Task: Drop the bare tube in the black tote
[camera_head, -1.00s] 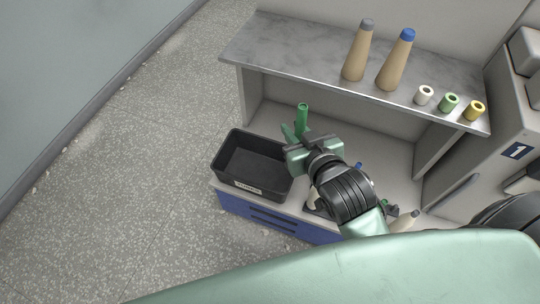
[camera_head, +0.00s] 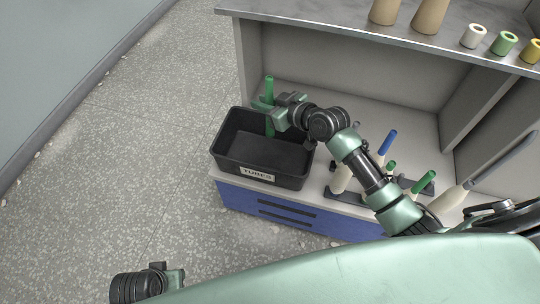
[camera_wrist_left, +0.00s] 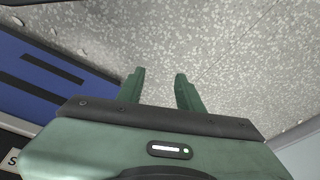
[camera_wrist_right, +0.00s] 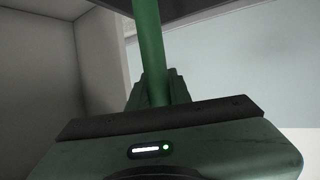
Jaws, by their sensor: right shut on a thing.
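The bare tube (camera_head: 269,92) is a green, slim, upright tube held in my right gripper (camera_head: 268,106). In the head view it shows over the back part of the black tote (camera_head: 225,152), its lower end reaching down in front of the tote's far wall. The right wrist view shows the green tube (camera_wrist_right: 152,50) between the shut fingers. The tote is open, labelled TUBES, and looks empty. My left gripper (camera_wrist_left: 160,85) is open and empty over the floor; in the head view only part of it shows at the bottom left.
A dark rack (camera_head: 350,196) with a blue tube (camera_head: 387,142), green tubes and cream bobbins stands right of the tote. A shelf (camera_head: 300,20) above holds tan cones and small white, green and yellow spools. Blue drawers (camera_head: 290,215) lie below.

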